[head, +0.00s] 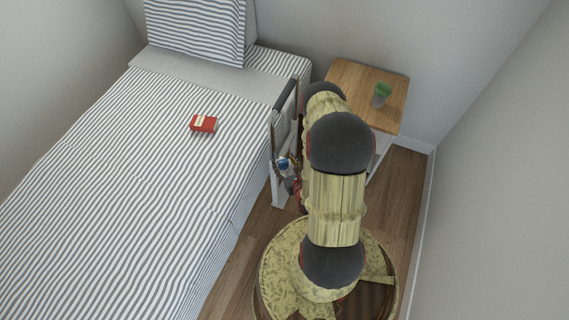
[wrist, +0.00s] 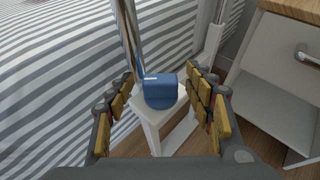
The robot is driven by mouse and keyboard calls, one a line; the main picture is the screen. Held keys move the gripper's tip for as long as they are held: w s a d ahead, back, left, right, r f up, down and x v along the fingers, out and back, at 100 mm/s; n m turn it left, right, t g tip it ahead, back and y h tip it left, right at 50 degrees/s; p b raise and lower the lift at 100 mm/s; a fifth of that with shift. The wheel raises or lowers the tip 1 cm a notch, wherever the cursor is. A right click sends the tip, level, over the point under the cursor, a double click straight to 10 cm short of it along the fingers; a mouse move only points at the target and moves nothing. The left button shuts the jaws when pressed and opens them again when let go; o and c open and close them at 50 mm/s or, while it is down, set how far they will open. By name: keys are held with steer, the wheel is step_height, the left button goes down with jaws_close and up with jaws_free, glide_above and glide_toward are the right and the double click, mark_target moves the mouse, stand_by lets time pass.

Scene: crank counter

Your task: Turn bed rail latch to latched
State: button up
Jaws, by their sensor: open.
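The bed rail latch is a blue knob (wrist: 160,92) on the rail's white post (wrist: 168,125), in the middle of the wrist view. In the head view the blue knob (head: 283,163) shows small at the bed's right side, beside my arm. My gripper (wrist: 161,80) is open, with one finger to the left of the knob and one to the right. Gaps show on both sides, and I see no contact. In the head view my gripper (head: 291,183) is mostly hidden by my arm. I cannot read the latch's marked position.
A striped bed (head: 120,180) fills the left, with a red box (head: 204,124) on it. The bed rail (head: 286,105) stands along its right edge.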

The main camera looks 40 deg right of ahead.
mark_target(285, 167)
step_height(285, 167, up, 10)
stand_by(0.6)
